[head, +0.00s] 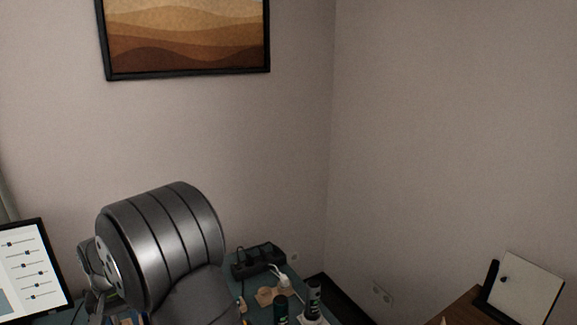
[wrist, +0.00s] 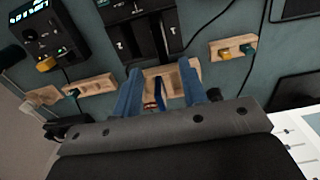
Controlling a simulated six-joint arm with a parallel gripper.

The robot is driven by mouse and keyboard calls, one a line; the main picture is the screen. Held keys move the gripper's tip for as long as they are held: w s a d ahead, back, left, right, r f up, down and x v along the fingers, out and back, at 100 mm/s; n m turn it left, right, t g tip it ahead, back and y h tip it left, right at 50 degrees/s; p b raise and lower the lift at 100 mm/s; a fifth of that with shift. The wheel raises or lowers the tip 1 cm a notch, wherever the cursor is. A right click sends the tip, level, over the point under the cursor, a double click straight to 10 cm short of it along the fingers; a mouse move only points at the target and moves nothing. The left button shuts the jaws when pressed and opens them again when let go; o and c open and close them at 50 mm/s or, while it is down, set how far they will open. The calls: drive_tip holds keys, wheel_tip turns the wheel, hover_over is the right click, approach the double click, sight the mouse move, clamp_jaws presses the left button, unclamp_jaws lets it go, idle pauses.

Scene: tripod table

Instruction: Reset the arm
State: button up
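In the wrist view, my gripper (wrist: 160,72) shows two blue fingers spread apart, with a clear gap between them. A wooden holder (wrist: 172,86) on the teal table lies beyond and between the fingers. A small blue and red item sits at that holder; I cannot make out what it is. I see nothing clamped between the fingers. In the head view, a large grey ribbed joint of my arm fills the lower left and hides much of the table; I cannot make out the fingers there.
The wrist view shows a black device with a lit display (wrist: 45,32), a dark power unit (wrist: 138,32), and wooden holders with coloured plugs (wrist: 234,47). The head view shows a monitor (head: 30,268), a black power strip (head: 258,260), dark bottles (head: 313,298), and a whiteboard (head: 525,290).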

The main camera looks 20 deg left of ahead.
wheel_tip(320, 180, down, 12)
drive_tip(key=shift+f, duration=0.15)
wheel_tip(320, 180, up, 5)
drive_tip(key=shift+f, duration=0.2)
drive_tip(key=shift+r, duration=0.45)
